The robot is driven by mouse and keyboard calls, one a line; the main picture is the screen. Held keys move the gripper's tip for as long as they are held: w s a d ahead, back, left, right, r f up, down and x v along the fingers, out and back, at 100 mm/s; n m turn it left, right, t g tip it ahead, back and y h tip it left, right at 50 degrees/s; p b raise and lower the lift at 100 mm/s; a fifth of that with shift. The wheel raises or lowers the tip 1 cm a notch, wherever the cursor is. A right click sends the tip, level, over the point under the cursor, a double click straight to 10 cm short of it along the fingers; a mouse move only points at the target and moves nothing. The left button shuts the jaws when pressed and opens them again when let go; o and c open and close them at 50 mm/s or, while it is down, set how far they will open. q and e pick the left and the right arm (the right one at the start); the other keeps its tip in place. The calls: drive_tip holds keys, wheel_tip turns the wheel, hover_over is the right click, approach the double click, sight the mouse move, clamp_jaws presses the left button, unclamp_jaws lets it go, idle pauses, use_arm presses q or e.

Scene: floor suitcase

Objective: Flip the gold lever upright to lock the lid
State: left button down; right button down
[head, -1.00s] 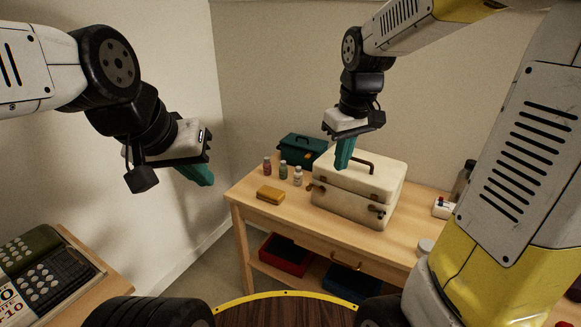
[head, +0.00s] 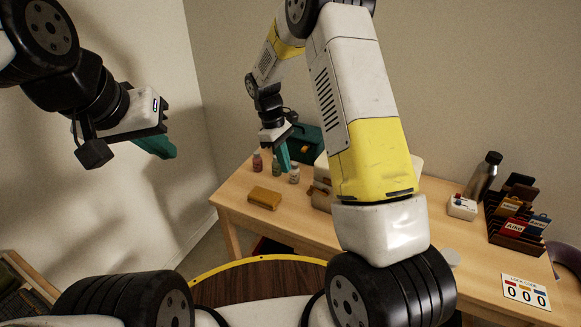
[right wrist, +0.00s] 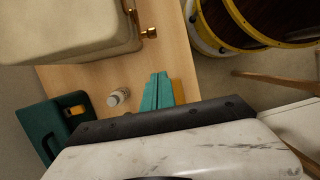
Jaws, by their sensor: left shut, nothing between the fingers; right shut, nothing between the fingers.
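The cream suitcase (head: 321,197) stands on the wooden table, mostly hidden behind my right arm in the head view. In the right wrist view the suitcase (right wrist: 65,25) is at top left, with gold-coloured metal hardware (right wrist: 149,33) sticking out from its side. I cannot tell whether this is the lever or how it is turned. My right gripper (head: 284,166) is shut and empty, left of the suitcase near the small bottles; its teal fingers (right wrist: 157,92) show in the wrist view, apart from the suitcase. My left gripper (head: 164,149) is shut and empty in the air, left of the table.
A teal toolbox (head: 307,142) stands behind the bottles (head: 294,175). A yellow block (head: 264,198) lies at the front left of the table (head: 237,190). A flask (head: 484,176), a small white box (head: 461,207), a rack (head: 515,238) and a number card (head: 526,291) are at right.

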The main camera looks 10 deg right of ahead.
drive_tip(key=x, duration=0.9)
drive_tip(key=shift+s+f, duration=0.1)
drive_tip(key=shift+f, duration=0.15)
drive_tip(key=shift+s+d+f, duration=0.1)
drive_tip(key=shift+s+d, duration=0.05)
drive_tip(key=shift+d, duration=0.2)
drive_tip(key=shift+s+d+r, duration=0.8)
drive_tip(key=shift+d+r, duration=0.2)
drive_tip(key=shift+d, duration=0.05)
drive_tip(key=shift+r, duration=0.1)
